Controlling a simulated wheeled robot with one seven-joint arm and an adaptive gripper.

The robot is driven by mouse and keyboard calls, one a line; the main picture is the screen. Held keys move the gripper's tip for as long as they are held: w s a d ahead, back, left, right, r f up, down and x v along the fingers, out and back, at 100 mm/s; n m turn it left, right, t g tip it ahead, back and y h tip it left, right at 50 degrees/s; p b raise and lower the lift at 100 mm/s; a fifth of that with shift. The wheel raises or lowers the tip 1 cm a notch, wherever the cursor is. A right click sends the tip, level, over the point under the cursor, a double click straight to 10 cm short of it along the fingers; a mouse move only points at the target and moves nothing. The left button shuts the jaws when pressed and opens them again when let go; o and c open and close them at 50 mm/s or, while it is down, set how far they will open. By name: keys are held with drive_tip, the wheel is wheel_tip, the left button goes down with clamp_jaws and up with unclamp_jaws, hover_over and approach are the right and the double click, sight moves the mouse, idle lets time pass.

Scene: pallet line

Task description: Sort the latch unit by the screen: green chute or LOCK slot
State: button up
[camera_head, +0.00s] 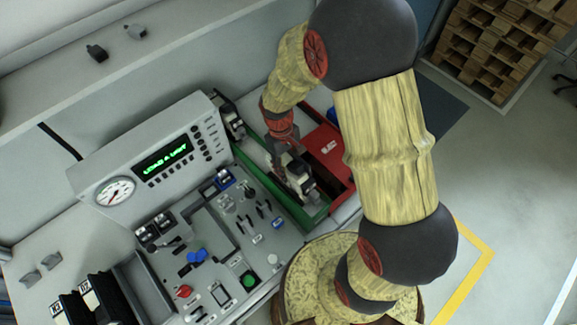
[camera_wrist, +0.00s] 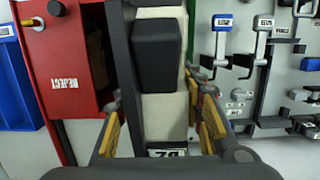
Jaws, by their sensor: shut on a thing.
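The latch unit (camera_wrist: 160,108) has a cream body with a black block on it and a small label at its near end. My gripper (camera_wrist: 158,122) is shut on it, yellow pads on both sides. In the head view my gripper (camera_head: 288,158) holds the unit (camera_head: 299,178) over the green-walled chute (camera_head: 317,217); whether it touches the chute floor I cannot tell. The screen (camera_head: 162,155) shows green text that looks like "LOAD A UNIT". No slot marked LOCK is readable.
A red REJECT box (camera_wrist: 75,70) stands beside the chute; it also shows in the head view (camera_head: 322,148). The control panel (camera_head: 205,285) with levers and buttons lies left of the chute. Dark labelled slots (camera_head: 98,290) are at lower left. Another dark unit (camera_head: 228,115) is near the chute's far end.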

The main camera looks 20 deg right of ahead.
drive_tip(key=o, duration=1.5)
drive_tip(key=shift+o, duration=0.2)
drive_tip(key=r, duration=0.4)
drive_tip(key=w+r, duration=0.1)
drive_tip(key=r, duration=0.3)
drive_tip(key=w+r, duration=0.1)
drive_tip(key=r, duration=0.3)
drive_tip(key=shift+a, duration=0.3)
drive_tip(key=shift+f, duration=0.1)
drive_tip(key=shift+s+a+f+m, duration=0.1)
drive_tip(key=shift+s+f+m, duration=0.1)
drive_tip(key=shift+s+m, duration=0.65)
drive_tip(key=s+r+m+t+b, duration=0.1)
drive_tip(key=s+r+t+b, duration=0.1)
drive_tip(key=s+b, duration=0.4)
drive_tip(key=s+r+m+t+b, duration=0.1)
drive_tip(key=s+r+t+b, duration=0.2)
drive_tip(key=s+t+b, duration=0.2)
drive_tip(key=s+b, duration=0.2)
drive_tip(key=b, duration=0.1)
drive_tip(key=shift+d+r+t+y, duration=0.25)
drive_tip(key=shift+r+t+y, duration=0.05)
drive_tip(key=shift+r, duration=0.05)
